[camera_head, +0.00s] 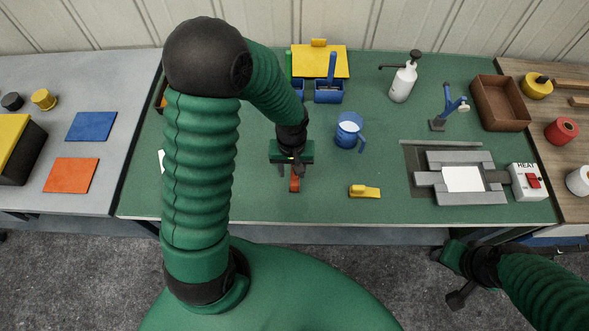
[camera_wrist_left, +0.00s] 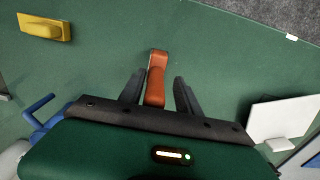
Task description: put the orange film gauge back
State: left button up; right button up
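The orange film gauge (camera_head: 294,184) lies on the green bench top near its front edge, a small narrow piece partly covered by my left gripper in the head view. My left gripper (camera_head: 289,172) is above it, pointing down. In the left wrist view the orange gauge (camera_wrist_left: 156,77) lies between the two dark fingers of my left gripper (camera_wrist_left: 158,92), with a gap on each side; the fingers are open. My right gripper (camera_head: 456,277) is low in front of the bench at the lower right, and its finger state is unclear.
A yellow gauge-like piece (camera_head: 364,191) lies to the right. Behind are a blue jug (camera_head: 349,131), blue bins (camera_head: 328,96) and a white pump bottle (camera_head: 403,80). A grey mould (camera_head: 432,180) and heat box (camera_head: 527,182) stand at right. Orange (camera_head: 70,175) and blue mats (camera_head: 91,126) lie left.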

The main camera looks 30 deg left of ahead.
pick_arm(q)
jog(key=shift+a+f, duration=0.1)
jog(key=shift+a, duration=0.2)
jog(key=shift+d+r, duration=0.2)
jog(key=shift+r, duration=0.3)
notch_tip(320, 180, up, 11)
jog(key=shift+d, duration=0.15)
jog(key=shift+s+r, duration=0.15)
jog(key=shift+r, duration=0.05)
jog(key=s+d+f+m+t, duration=0.2)
jog(key=s+d+m, duration=0.2)
jog(key=m, duration=0.2)
jog(key=shift+d+f+t, duration=0.2)
jog(key=shift+f+t, duration=0.05)
jog(key=shift+t, duration=0.05)
jog(key=shift+s+d, duration=0.1)
jog(key=shift+s, duration=0.05)
